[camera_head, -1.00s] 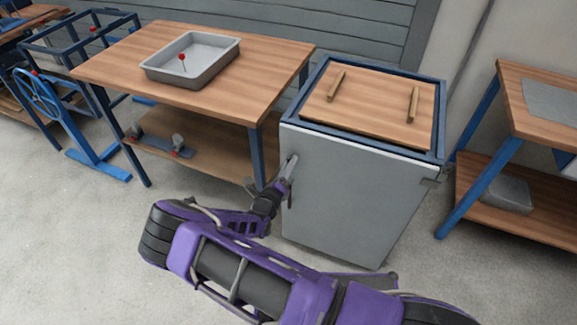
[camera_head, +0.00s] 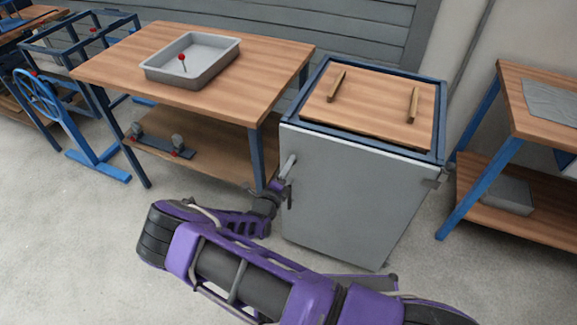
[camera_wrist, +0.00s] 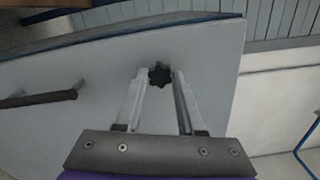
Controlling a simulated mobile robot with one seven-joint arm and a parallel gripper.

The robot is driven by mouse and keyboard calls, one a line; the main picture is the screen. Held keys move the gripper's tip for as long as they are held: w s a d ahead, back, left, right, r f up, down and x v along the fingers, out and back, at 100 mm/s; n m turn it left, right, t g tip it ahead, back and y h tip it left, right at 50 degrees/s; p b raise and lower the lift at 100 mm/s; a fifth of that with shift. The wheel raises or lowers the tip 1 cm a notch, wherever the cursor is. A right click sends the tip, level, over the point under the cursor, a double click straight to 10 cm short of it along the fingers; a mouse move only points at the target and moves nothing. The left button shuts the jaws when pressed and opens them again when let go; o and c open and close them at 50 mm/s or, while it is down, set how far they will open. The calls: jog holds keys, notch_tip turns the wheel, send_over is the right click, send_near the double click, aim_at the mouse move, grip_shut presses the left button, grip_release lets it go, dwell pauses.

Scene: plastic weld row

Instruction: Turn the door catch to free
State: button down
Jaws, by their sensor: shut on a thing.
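The door catch is a small dark star-shaped knob (camera_wrist: 159,75) on the grey door (camera_head: 350,195) of a blue-framed cabinet. The door lies flush against the cabinet front. In the wrist view, my gripper (camera_wrist: 158,80) has its two fingers on either side of the knob and is shut on it. In the head view, my gripper (camera_head: 288,167) is at the door's upper left edge, and the knob is hidden there. A dark bar handle (camera_wrist: 45,97) stands out from the door, left of the knob in the wrist view.
The cabinet top is a wooden panel (camera_head: 372,105) with two wooden bars. A wooden bench (camera_head: 115,65) on the left bears a grey tray (camera_head: 205,68) with a red-topped item. Another bench (camera_head: 535,125) stands at the right. The floor in front is open.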

jog(key=c, duration=0.5)
grip_release()
jog(key=p+v, duration=0.1)
jog(key=v, duration=1.6)
jog(key=shift+s+a, duration=0.1)
jog(key=shift+s, duration=0.1)
